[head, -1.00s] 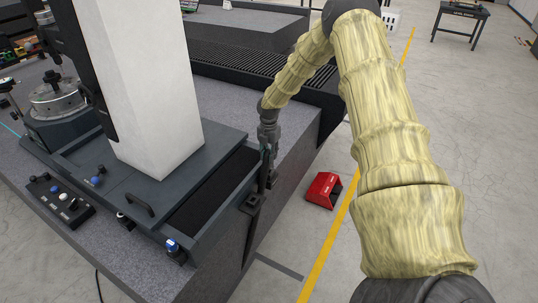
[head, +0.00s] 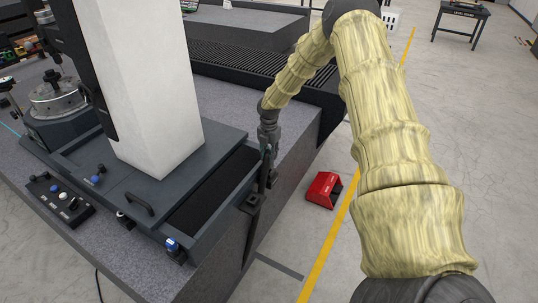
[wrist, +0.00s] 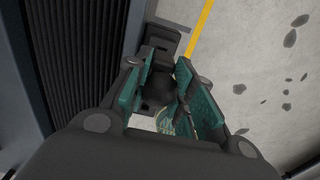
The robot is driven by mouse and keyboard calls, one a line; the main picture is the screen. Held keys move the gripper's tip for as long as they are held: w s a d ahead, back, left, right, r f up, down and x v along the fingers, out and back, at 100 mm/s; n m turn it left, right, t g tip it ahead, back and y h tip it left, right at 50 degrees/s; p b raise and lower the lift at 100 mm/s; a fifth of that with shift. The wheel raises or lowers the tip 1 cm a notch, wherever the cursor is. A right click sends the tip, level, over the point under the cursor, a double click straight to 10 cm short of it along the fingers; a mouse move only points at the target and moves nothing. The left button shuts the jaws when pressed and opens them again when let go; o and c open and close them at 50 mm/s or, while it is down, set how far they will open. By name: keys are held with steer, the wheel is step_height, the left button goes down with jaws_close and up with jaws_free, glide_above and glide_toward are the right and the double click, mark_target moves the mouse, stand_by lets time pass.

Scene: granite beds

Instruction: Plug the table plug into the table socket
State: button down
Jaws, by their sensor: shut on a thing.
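My gripper (head: 267,158) points down beside the front right edge of the machine table. In the wrist view my gripper (wrist: 172,88) has its green-padded fingers closed around a dark thing, apparently the table plug (wrist: 170,76). A pale strand, perhaps its cable, shows near the pads. The table socket seems to be the black block (head: 252,203) on the side of the table, just below my fingers. It also shows in the wrist view (wrist: 162,36), partly hidden behind the fingers. I cannot tell whether the plug touches it or how far in it is.
The machine table (head: 215,222) with its dark bellows (head: 213,190) lies left of my gripper, under a white column (head: 150,100). A control box (head: 62,200) sits on the granite bed. A red pedal (head: 323,190) lies on the floor at right, where the floor is mostly clear.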

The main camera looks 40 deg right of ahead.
steer(key=shift+f+b, duration=0.9)
steer(key=shift+f, duration=0.65)
steer(key=c, duration=1.1)
jaws_free()
steer(key=shift+c, duration=0.2)
steer(key=shift+r, duration=0.1)
steer(key=shift+r+p, duration=1.45)
steer(key=shift+r, duration=1)
step_height(320, 180, up, 12)
